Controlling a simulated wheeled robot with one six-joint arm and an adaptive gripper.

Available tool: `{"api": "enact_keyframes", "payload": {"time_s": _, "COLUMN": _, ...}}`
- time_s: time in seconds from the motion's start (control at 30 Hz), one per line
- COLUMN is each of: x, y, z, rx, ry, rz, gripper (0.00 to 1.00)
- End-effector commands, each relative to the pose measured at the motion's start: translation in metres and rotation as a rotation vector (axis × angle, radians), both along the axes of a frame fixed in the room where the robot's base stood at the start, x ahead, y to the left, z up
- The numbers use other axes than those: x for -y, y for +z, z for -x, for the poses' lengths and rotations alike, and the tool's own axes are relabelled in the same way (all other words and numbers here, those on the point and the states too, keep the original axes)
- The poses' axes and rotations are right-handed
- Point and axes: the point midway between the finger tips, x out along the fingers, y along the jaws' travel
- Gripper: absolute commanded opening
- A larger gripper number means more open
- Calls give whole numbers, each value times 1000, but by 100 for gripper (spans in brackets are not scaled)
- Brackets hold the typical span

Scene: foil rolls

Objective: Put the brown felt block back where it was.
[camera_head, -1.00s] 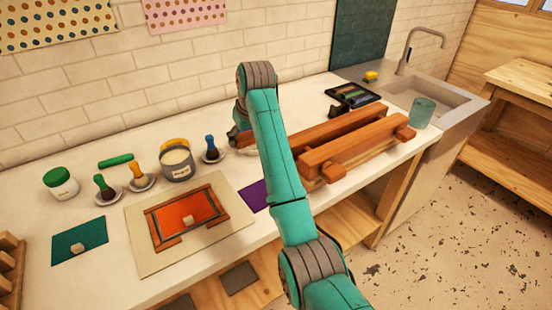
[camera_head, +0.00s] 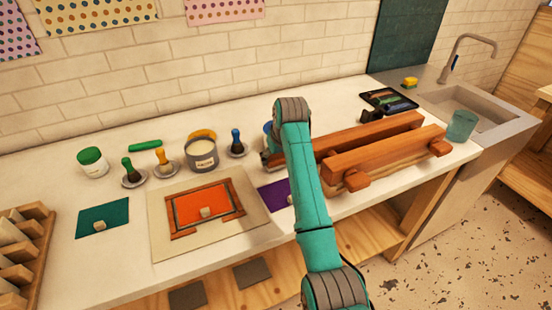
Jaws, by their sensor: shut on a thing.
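My gripper is hidden behind my teal arm, so I cannot see its jaws or what they hold. The arm crosses the front of the bench, its bent joint high over the middle. I cannot make out a brown felt block for certain. Small beige blocks show on the bench: one on the teal sheet (camera_head: 88,219), one at the front of the orange panel (camera_head: 187,207). A purple sheet (camera_head: 274,195) lies partly behind my arm, with a small pale shape at its right edge.
A wooden rack (camera_head: 27,240) is at the left. Bare bench lies at the front left.

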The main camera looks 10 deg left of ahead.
Motion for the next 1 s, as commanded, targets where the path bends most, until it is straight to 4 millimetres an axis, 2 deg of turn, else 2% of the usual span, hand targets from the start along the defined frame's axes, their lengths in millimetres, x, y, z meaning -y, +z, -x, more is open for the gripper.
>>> {"api": "enact_keyframes", "payload": {"time_s": 0.1, "x": 0, "y": -8, "z": 0, "rx": 2, "ry": 0, "rz": 0, "gripper": 43}}
{"api": "enact_keyframes", "payload": {"time_s": 0.43, "x": 0, "y": -10, "z": 0, "rx": 1, "ry": 0, "rz": -1, "gripper": 43}}
{"api": "enact_keyframes", "payload": {"time_s": 0.47, "x": 0, "y": -10, "z": 0, "rx": 1, "ry": 0, "rz": -1, "gripper": 78}}
{"api": "enact_keyframes", "payload": {"time_s": 0.53, "x": 0, "y": -10, "z": 0, "rx": 1, "ry": 0, "rz": -1, "gripper": 95}}
{"api": "enact_keyframes", "payload": {"time_s": 0.87, "x": 0, "y": -9, "z": 0, "rx": 2, "ry": 0, "rz": -1, "gripper": 96}}
{"api": "enact_keyframes", "payload": {"time_s": 1.0, "x": 1, "y": -1, "z": 1, "rx": 4, "ry": 0, "rz": -1, "gripper": 96}}
